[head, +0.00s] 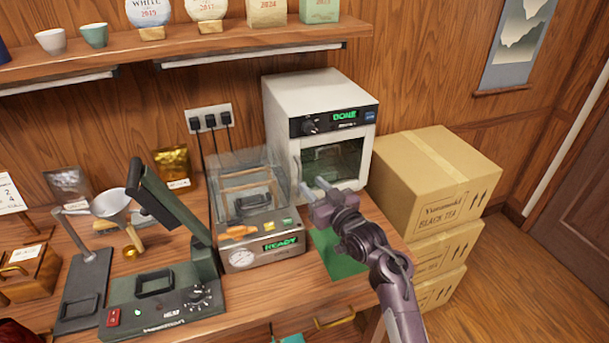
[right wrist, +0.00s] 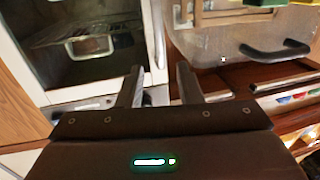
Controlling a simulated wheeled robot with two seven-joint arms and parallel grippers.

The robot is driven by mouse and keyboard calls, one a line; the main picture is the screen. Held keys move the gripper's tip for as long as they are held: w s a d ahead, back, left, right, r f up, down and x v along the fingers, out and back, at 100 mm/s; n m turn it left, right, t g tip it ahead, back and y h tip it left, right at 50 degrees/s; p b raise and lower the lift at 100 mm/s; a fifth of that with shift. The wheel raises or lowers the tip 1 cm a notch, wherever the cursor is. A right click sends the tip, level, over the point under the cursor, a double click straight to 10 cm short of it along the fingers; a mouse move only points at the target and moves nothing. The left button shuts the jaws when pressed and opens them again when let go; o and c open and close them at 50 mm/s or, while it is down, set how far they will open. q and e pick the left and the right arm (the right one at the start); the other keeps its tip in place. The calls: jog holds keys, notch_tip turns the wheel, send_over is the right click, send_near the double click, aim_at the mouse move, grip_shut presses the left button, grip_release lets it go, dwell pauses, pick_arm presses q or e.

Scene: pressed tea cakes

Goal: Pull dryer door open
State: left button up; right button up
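The white dryer (head: 286,100) stands at the back of the bench, its display reading DONE. Its windowed door (head: 345,160) looks shut, with a pale upright handle (head: 297,168) along its left edge. My right gripper (head: 314,187) is in front of the door's lower left part, fingers toward the handle. In the right wrist view the two fingers (right wrist: 159,85) are apart with nothing between their tips. The handle (right wrist: 158,35) lies ahead, lined up with the gap; I cannot tell how far. The door window (right wrist: 80,40) shows a rack inside. My left gripper is not visible.
Left of the dryer stands a clear-covered machine (head: 262,252) reading READY, close to my right gripper. A dark green press (head: 165,300) is farther left. Stacked cartons (head: 435,185) stand to the right. A green mat (head: 338,257) lies below my gripper. A shelf (head: 260,40) runs above.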

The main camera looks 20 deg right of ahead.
jog(key=p+x, duration=0.1)
jog(key=x, duration=0.4)
jog(key=shift+w, duration=0.1)
jog(key=shift+c, duration=0.4)
grip_shut()
